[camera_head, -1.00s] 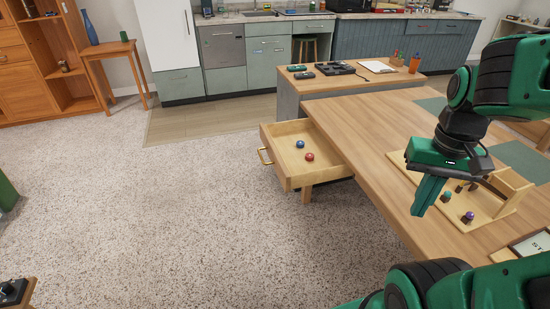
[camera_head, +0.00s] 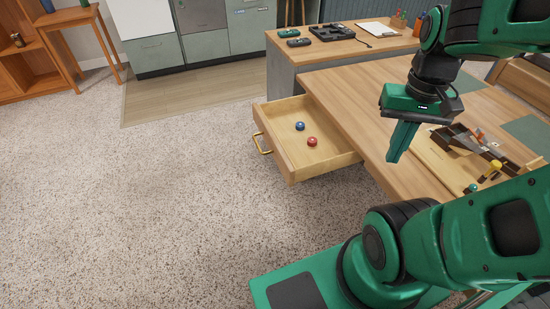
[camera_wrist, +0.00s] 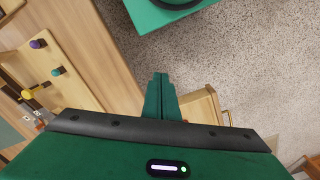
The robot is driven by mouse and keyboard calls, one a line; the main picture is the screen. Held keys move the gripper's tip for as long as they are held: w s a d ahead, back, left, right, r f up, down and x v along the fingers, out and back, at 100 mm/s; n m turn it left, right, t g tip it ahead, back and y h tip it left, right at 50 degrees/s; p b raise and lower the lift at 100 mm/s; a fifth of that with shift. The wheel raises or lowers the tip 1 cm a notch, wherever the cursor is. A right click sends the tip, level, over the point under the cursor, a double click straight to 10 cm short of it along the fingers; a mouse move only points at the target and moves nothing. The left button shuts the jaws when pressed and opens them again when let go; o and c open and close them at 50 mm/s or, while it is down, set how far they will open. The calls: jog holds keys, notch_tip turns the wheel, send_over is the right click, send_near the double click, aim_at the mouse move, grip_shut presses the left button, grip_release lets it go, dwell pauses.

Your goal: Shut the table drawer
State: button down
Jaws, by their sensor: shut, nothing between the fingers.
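The wooden table drawer (camera_head: 338,162) is pulled out from the left side of the table (camera_head: 345,85). Its brass handle (camera_head: 262,144) is on the front panel, facing left. A blue knob-like object (camera_head: 299,126) and a red one (camera_head: 312,141) lie inside the drawer. My gripper (camera_head: 398,153) is shut and empty, pointing down to the right of the drawer, near the table's edge. In the wrist view the shut fingers (camera_wrist: 160,80) show in the middle, and part of the drawer (camera_wrist: 199,105) shows beside them, partly hidden by my gripper.
A wooden tray with tools (camera_head: 468,143) is on the table, right of my gripper. A clipboard (camera_head: 377,29) and a black case (camera_head: 333,32) lie on the counter behind. The speckled floor (camera_head: 180,200) left of the drawer is clear.

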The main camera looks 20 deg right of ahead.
jog(key=w+a+f+n+h, duration=0.15)
jog(key=w+a+n, duration=0.25)
jog(key=w+n, duration=0.4)
jog(key=w+a+f+n+h, duration=0.1)
jog(key=w+a+f+n, duration=0.3)
jog(key=w, duration=0.5)
jog(key=w+a+f+n+h, duration=0.1)
jog(key=w+a+f+n, duration=0.4)
jog(key=a, duration=0.3)
jog(key=w+a+f+n+h, duration=0.1)
jog(key=w+a+f+n, duration=0.3)
jog(key=a+n, duration=0.35)
jog(key=d+f, duration=0.6)
jog(key=f, duration=0.3)
jog(key=shift+w+d+f, duration=0.15)
jog(key=shift+w+d, duration=0.05)
jog(key=shift+d, duration=0.15)
